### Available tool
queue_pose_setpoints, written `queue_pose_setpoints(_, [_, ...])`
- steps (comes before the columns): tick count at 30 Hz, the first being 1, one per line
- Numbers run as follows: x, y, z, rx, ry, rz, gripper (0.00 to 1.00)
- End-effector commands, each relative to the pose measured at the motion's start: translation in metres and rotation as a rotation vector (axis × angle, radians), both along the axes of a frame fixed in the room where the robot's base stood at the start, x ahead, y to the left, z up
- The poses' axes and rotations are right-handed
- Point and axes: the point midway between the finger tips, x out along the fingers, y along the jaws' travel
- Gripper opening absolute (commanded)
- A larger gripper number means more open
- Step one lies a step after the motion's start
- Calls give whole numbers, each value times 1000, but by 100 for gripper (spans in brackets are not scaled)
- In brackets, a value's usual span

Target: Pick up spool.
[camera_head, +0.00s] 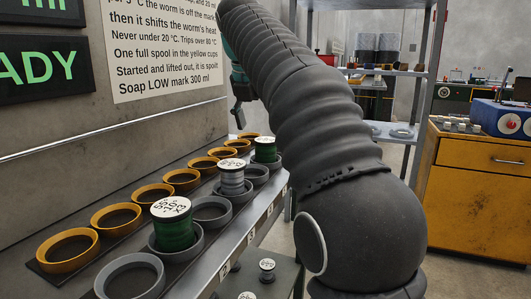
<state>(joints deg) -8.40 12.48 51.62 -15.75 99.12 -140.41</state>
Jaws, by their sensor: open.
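A dark green spool (173,232) with a white lettered top stands upright in a grey cup, nearest to me on the shelf. A grey-silver spool (231,182) stands in a grey cup in the middle. Another green spool (265,150) stands in a grey cup at the far end. Smaller spools (267,270) show on a lower surface. My gripper (240,112) is partly in view past my arm, above the far end of the shelf and apart from the spools. Its jaws are open, and nothing shows between them. My arm hides part of it.
A row of yellow cups (67,262) along the wall looks empty. Some grey cups (128,290) in the front row are empty. A wall sign (165,45) carries text. A yellow cabinet (475,195) and shelving stand at the right. My arm blocks much of the middle.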

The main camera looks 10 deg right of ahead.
Motion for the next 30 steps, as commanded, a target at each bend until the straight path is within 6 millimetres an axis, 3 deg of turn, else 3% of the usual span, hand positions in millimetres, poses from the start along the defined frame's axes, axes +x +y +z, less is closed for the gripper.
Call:
queue_pose_setpoints(10, [6, -6, -21, 1, 1, -1, 84])
queue_pose_setpoints(19, [17, -16, -57, 1, 1, 0, 84])
queue_pose_setpoints(28, [19, -17, -61, 1, -2, 1, 84])
queue_pose_setpoints(29, [19, -17, -61, 0, -1, 0, 81])
queue_pose_setpoints(30, [19, -17, -61, 0, -1, 0, 71])
